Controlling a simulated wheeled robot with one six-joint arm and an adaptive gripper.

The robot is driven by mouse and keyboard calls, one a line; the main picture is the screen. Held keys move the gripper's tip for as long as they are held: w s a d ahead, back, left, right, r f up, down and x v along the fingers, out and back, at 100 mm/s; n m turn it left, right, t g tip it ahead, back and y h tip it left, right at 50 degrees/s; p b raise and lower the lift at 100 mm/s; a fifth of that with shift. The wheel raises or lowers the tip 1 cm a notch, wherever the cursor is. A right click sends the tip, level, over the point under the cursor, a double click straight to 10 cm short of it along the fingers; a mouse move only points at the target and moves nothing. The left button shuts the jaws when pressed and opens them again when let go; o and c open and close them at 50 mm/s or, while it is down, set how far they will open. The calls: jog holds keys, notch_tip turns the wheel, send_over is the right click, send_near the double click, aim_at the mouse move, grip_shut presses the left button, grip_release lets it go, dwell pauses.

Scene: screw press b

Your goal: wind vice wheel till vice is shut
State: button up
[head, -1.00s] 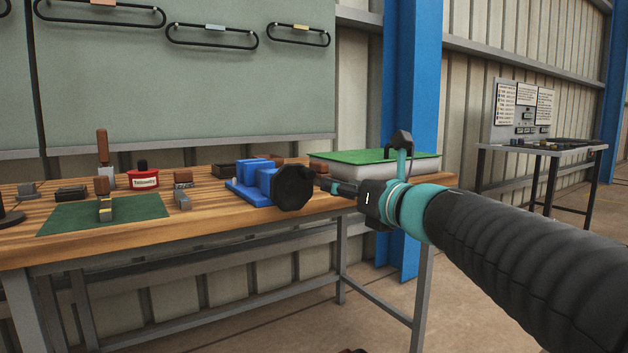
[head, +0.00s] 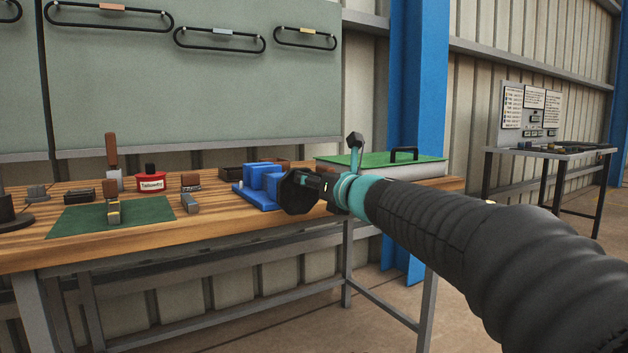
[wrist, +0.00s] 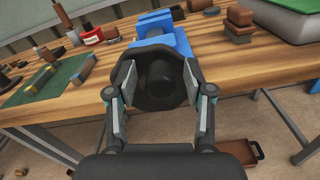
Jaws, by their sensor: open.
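The blue vice (head: 258,184) sits on the wooden bench near its front edge. Its black wheel (head: 297,192) faces outward at the bench front, partly hidden by my gripper in the head view. My gripper (head: 322,190) is right at the wheel. In the wrist view the wheel (wrist: 158,82) lies between the two fingers of my gripper (wrist: 157,95), which are spread open at its left and right sides. I cannot tell whether the fingers touch the rim. The vice body also shows beyond the wheel (wrist: 160,38). The gap between the vice jaws is hard to judge.
A green-topped case (head: 375,164) with a black handle stands right of the vice. A green mat (head: 75,222), a red tin (head: 150,180) and small blocks lie to the left. A brown box (wrist: 236,154) is on the floor below. The space before the bench is clear.

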grip_shut()
jog(key=shift+d, duration=0.1)
